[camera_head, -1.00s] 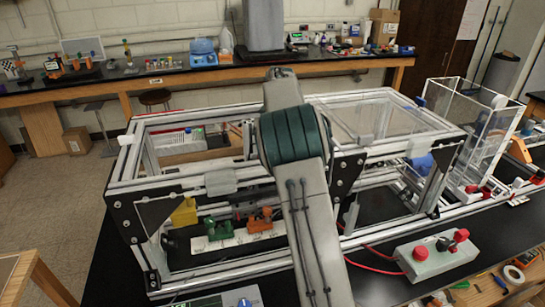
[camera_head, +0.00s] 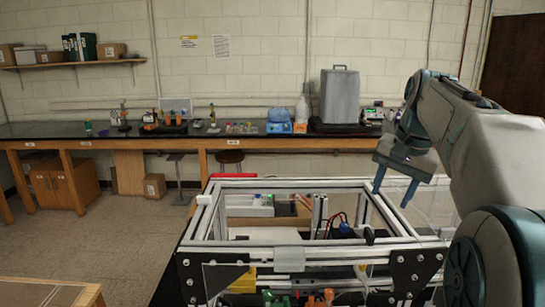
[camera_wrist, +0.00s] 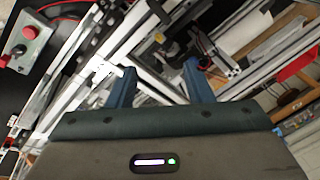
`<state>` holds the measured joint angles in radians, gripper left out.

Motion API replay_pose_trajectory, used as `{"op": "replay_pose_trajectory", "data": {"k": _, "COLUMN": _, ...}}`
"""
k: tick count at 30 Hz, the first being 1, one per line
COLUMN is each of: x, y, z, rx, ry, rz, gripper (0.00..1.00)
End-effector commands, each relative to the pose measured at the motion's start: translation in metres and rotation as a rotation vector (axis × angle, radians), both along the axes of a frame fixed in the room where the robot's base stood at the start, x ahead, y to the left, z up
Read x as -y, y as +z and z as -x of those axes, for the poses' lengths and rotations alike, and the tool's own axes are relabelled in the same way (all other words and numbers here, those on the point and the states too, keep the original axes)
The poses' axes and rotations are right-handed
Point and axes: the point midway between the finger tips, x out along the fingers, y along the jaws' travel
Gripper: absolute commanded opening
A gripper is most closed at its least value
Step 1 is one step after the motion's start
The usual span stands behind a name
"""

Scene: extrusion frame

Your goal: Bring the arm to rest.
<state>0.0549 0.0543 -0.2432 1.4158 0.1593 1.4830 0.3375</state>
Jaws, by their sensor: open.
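My gripper (camera_head: 396,186) is at the right in the head view, with its two blue fingers pointing down above the right part of the extrusion frame (camera_head: 290,257). The fingers are apart with nothing between them. In the wrist view my gripper (camera_wrist: 157,80) also shows its two fingers spread and empty, with the frame's silver bars (camera_wrist: 112,62) beyond them. I cannot tell the exact gap between the fingertips and the bars.
A grey control box with red buttons (camera_wrist: 28,42) shows at the upper left of the wrist view. A back bench (camera_head: 130,143) holds a grey case (camera_head: 340,96) and several small devices.

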Motion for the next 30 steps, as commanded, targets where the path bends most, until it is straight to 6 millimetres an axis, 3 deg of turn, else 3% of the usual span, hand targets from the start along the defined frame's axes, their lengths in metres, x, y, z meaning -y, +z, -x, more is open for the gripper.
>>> {"op": "replay_pose_trajectory", "data": {"k": 11, "x": -0.046, "y": -0.065, "z": 0.077, "rx": 0.059, "ry": 0.230, "rz": 0.068, "gripper": 0.46}}
{"op": "replay_pose_trajectory", "data": {"k": 18, "x": -0.074, "y": -0.120, "z": 0.132, "rx": 0.095, "ry": 0.392, "rz": 0.141, "gripper": 0.46}}
{"op": "replay_pose_trajectory", "data": {"k": 24, "x": -0.089, "y": -0.167, "z": 0.175, "rx": 0.119, "ry": 0.518, "rz": 0.211, "gripper": 0.46}}
{"op": "replay_pose_trajectory", "data": {"k": 30, "x": -0.095, "y": -0.195, "z": 0.199, "rx": 0.132, "ry": 0.588, "rz": 0.254, "gripper": 0.46}}
